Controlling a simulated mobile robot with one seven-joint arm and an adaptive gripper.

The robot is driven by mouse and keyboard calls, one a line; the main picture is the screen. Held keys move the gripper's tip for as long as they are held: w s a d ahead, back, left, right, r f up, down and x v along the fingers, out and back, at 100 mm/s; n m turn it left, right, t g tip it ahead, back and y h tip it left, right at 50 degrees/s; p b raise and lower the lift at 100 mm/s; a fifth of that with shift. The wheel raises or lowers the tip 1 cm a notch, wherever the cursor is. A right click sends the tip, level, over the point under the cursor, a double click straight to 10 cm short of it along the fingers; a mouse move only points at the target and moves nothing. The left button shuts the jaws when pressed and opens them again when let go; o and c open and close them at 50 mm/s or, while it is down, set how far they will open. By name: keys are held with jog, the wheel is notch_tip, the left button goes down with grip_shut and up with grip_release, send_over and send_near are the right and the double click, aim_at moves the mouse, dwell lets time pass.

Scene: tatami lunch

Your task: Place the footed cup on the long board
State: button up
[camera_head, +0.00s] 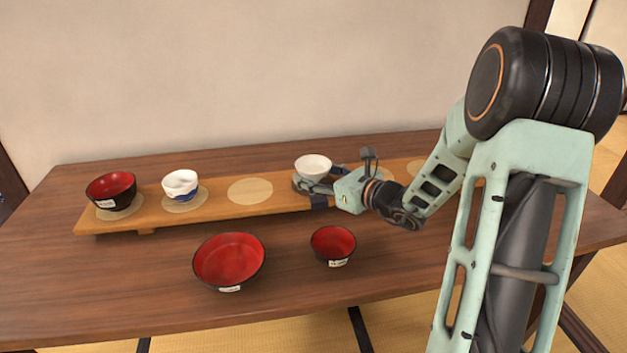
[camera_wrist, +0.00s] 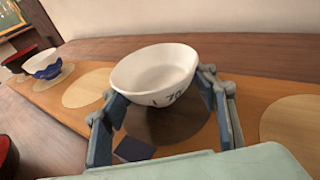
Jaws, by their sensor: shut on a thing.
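The white footed cup (camera_head: 313,163) is between the fingers of my gripper (camera_head: 318,187), which is shut on it. The cup stands nearly upright over the long wooden board (camera_head: 223,210), above one of its round spots. In the wrist view the cup (camera_wrist: 155,75) shows dark marks on its side and has a finger on each side. A dark, shaded round patch lies on the board below it. The cup's foot is hidden, and I cannot tell whether it touches the board.
On the board's left are a black-and-red bowl (camera_head: 111,189) and a white-and-blue cup (camera_head: 180,184). A pale round spot (camera_head: 250,190) is empty. In front, on the table (camera_head: 130,280), are a wide red bowl (camera_head: 229,260) and a small red bowl (camera_head: 333,244).

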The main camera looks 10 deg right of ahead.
jog(key=shift+f, duration=0.35)
jog(key=shift+f, duration=0.1)
jog(key=shift+f, duration=0.15)
jog(key=o, duration=1.2)
jog(key=shift+s+d+r, duration=0.15)
jog(key=shift+r, duration=0.2)
jog(key=p+v, duration=0.1)
jog(key=v, duration=0.4)
jog(key=p+v, duration=0.1)
jog(key=v, duration=0.5)
jog(key=shift+s+d+f+p, duration=0.15)
jog(key=shift+s+p, duration=0.2)
